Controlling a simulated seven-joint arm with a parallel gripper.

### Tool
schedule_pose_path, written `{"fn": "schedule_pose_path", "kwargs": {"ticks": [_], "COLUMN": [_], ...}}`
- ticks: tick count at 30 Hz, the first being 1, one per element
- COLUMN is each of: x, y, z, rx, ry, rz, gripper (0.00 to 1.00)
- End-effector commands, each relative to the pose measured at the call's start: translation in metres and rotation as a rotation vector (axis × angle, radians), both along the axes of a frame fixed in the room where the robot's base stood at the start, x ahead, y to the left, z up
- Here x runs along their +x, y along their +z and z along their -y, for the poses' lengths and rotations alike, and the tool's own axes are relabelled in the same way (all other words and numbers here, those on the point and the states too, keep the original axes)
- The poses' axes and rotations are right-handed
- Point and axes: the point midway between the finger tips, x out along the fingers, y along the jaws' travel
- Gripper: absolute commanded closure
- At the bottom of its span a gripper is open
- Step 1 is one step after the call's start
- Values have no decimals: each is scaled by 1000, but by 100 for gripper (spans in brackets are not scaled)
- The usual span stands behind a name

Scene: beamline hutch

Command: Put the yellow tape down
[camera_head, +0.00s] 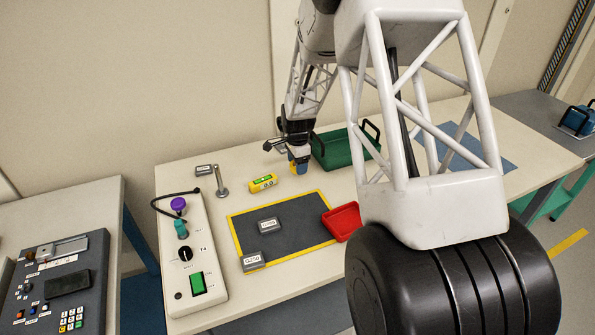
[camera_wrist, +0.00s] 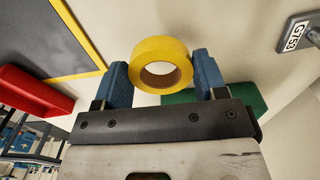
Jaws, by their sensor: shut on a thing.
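The yellow tape (camera_wrist: 160,48) is a roll with an open middle. It sits between the two blue fingertips of my gripper (camera_wrist: 161,66) in the wrist view, and the fingers are shut on it. In the head view my gripper (camera_head: 299,165) is low over the far part of the pale table (camera_head: 240,165), just left of the green crate.
A green crate (camera_head: 330,148), red tray (camera_head: 341,222) and yellow meter (camera_head: 263,182) stand nearby. A yellow-edged dark mat (camera_head: 295,238) carries grey labelled blocks (camera_head: 269,225). A metal post (camera_head: 221,185) and a control box (camera_head: 200,250) are left. Bare table lies around the meter.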

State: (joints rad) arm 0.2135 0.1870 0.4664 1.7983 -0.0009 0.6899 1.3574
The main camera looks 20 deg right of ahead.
Motion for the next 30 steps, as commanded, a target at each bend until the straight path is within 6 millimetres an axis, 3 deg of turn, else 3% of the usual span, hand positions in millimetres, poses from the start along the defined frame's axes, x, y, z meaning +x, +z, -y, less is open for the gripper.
{"fn": "schedule_pose_path", "kwargs": {"ticks": [10,21,30], "x": [0,0,0], "y": [-1,-33,-35], "z": [0,0,0], "rx": [0,0,0], "ry": [0,0,0], "rz": [0,-1,0], "gripper": [57,57,57]}}
